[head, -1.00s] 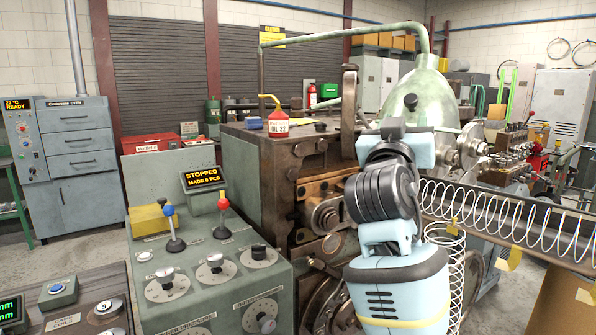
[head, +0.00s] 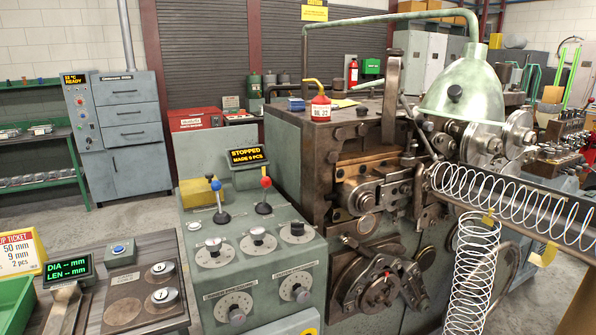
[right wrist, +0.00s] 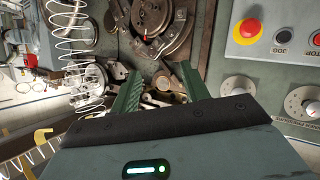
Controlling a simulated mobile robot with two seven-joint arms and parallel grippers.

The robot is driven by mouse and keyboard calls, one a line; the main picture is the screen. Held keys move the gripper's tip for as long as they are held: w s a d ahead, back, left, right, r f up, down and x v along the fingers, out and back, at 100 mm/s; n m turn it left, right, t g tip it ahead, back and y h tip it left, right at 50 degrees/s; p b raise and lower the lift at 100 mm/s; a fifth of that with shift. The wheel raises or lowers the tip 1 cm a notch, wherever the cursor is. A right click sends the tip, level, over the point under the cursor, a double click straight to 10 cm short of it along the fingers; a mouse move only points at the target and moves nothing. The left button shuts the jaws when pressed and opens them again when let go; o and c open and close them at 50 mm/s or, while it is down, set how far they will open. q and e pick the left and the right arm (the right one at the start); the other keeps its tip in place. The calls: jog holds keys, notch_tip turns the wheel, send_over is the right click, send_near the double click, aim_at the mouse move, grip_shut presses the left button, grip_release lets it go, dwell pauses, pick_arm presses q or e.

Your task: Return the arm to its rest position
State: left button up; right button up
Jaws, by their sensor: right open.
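My right gripper (right wrist: 158,88) shows only in the right wrist view. Its two green fingers are spread apart with nothing held between them. Beyond the fingers are the dark metal parts of the coiler face (right wrist: 150,25), and I cannot tell the exact distance to them. No arm of mine shows in the head view, and my left gripper is in neither view. The coiler (head: 325,150) stands in full view with nothing of mine in front of it.
A control console (head: 255,270) stands left of the coiler, its display reading stopped. A red button (right wrist: 248,31) shows in the right wrist view. A coiled wire spring (head: 470,275) hangs below the trough at right. The measuring bench (head: 100,290) is front left.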

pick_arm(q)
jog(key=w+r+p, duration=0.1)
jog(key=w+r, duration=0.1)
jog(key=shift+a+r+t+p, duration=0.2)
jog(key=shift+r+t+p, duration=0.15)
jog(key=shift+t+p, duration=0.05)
pick_arm(e)
jog(key=s+f+g+y, duration=0.1)
jog(key=s+f, duration=0.3)
jog(key=s, duration=0.6)
jog(key=s+a+f+g+y, duration=0.1)
jog(key=s+f, duration=0.3)
jog(key=s, duration=0.6)
jog(key=s+f+g+y, duration=0.1)
jog(key=s+f, duration=0.4)
jog(key=s, duration=0.6)
jog(key=shift+a+m+g, duration=0.3)
jog(key=shift+a+g, duration=0.1)
jog(key=shift+g, duration=0.5)
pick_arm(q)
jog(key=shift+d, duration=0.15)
pick_arm(e)
jog(key=shift+f, duration=0.1)
